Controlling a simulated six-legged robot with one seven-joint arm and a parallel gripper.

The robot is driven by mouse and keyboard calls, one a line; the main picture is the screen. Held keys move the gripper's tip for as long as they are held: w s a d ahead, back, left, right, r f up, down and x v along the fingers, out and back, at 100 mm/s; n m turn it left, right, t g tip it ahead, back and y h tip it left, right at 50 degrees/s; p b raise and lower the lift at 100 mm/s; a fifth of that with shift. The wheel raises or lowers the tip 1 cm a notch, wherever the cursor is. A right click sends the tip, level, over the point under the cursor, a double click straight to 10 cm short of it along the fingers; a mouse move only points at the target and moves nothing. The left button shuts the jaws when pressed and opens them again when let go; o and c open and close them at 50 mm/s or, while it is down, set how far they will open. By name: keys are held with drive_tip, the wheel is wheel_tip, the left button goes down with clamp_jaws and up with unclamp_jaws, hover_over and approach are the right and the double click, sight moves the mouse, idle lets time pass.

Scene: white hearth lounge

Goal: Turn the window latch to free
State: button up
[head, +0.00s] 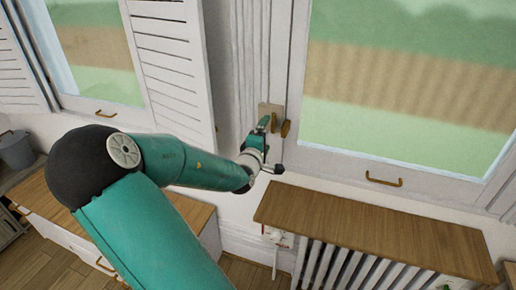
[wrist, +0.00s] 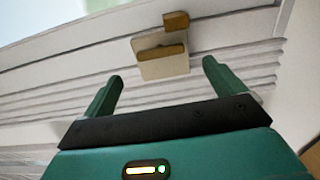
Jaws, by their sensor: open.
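The window latch shows in the wrist view as a pale plate (wrist: 161,65) with a brass lever (wrist: 160,52) lying along it. A second brass piece (wrist: 176,21) sits just beyond the plate's edge. In the head view the pale plate (head: 265,112) is on the white window frame, with a brass piece (head: 285,128) beside it; my gripper partly hides the rest. My gripper (head: 268,146) is in front of the latch. In the wrist view my gripper's (wrist: 160,84) green fingers are spread apart with nothing between them, and the latch lies ahead, beyond the fingertips.
A white louvred shutter (head: 175,70) stands left of the latch. A window pane (head: 400,85) with a brass pull (head: 384,180) below it is to the right. A wooden shelf (head: 370,230) over a radiator (head: 340,268) juts out below.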

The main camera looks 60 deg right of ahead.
drive_tip(key=s+a, duration=0.1)
drive_tip(key=a, duration=0.6)
idle(0.6)
